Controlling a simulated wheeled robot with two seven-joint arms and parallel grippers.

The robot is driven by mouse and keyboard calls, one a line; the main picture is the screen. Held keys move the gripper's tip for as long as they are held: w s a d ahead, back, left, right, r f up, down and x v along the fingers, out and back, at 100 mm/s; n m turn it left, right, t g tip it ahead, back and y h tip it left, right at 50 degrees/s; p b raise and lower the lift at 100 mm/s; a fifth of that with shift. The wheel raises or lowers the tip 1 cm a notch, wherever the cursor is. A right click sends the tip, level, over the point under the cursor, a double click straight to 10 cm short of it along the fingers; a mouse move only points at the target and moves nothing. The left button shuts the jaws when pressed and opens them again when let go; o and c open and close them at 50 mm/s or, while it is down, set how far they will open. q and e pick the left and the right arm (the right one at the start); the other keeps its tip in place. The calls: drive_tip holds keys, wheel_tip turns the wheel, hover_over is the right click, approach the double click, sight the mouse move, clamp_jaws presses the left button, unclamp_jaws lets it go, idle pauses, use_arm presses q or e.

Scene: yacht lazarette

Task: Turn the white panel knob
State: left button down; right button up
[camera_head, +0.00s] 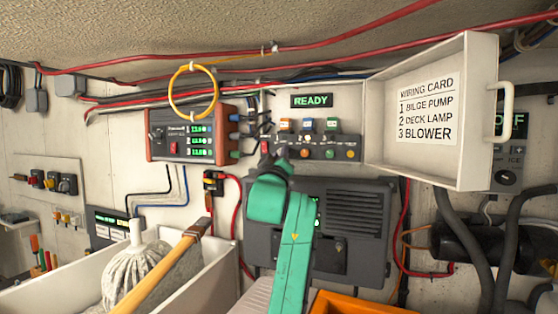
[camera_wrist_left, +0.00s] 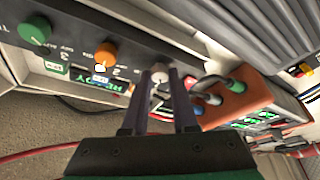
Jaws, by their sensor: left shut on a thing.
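The white panel knob (camera_wrist_left: 159,74) shows at the tips of my left gripper's fingers in the left wrist view. My left gripper (camera_wrist_left: 158,88) is shut on it, one dark finger on each side. In the head view, my left gripper (camera_head: 282,153) reaches up to the left part of the dark knob panel (camera_head: 344,147) and hides the white knob there. An orange knob (camera_wrist_left: 105,55) and a green knob (camera_wrist_left: 35,31) sit farther along the same panel. The lit display (camera_head: 312,101) above the panel reads READY. My right gripper is not in view.
The open cabinet door (camera_head: 385,150) with a wiring card stands to the right. An orange-sided instrument box (camera_head: 152,139) is close on the left. A grey vented box (camera_head: 355,210) lies below the panel. A mop (camera_head: 140,265) rests in a white bin at lower left.

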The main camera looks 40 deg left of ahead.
use_arm(q)
drive_tip(key=shift+w+n+g+y, duration=0.1)
drive_tip(key=shift+n+g+y, duration=0.35)
drive_tip(key=shift+n, duration=0.95)
drive_tip(key=shift+g, duration=0.25)
drive_tip(key=c, duration=0.7)
unclamp_jaws()
drive_tip(key=b+v, duration=0.8)
drive_tip(key=v, duration=0.6)
drive_tip(key=shift+d+f, duration=0.15)
